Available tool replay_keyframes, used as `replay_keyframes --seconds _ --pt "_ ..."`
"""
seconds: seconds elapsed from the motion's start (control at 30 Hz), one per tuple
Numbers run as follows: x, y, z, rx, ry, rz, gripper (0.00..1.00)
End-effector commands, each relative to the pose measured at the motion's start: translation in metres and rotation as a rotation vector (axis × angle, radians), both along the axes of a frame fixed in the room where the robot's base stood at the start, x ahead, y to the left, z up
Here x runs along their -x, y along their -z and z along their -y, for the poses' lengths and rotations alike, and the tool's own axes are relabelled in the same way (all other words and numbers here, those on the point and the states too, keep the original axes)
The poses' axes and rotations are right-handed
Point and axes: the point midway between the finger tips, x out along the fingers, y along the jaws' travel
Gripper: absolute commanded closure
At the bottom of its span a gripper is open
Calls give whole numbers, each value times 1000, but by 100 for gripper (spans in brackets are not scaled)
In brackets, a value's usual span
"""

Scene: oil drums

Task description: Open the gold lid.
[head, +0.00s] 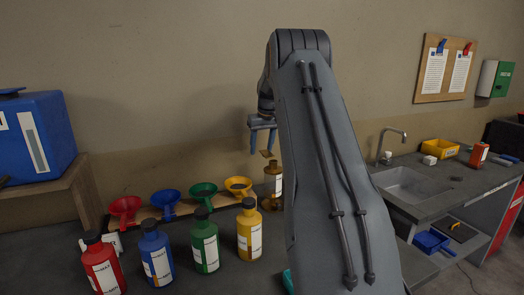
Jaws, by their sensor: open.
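A brownish-gold container (274,170) with a pale label stands at the back of the dark bench, right of the yellow funnel. My arm hides part of its right side. A small flat gold piece (267,154), which looks like the gold lid, shows just above its top and looks tilted. I cannot tell whether it is attached to the container. My gripper (262,152) points down above the container with its two blue-grey fingers apart. The right fingertip is close to the gold piece in the picture; I cannot tell whether they touch.
Red (125,208), blue (169,201), green (203,195) and yellow (239,187) funnels sit in a wooden rack left of the container. Several black-capped bottles (205,245) stand in front. A sink counter (440,200) is at right, a blue box (38,135) at left.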

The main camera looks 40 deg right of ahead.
Motion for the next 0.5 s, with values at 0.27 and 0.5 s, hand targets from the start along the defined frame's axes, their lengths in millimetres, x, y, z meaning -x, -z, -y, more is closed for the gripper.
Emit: replay_keyframes --seconds 0.27,0.5 --pt "0 -28 0 1 -1 1 50" --pt "0 -48 0 0 -1 0 50"
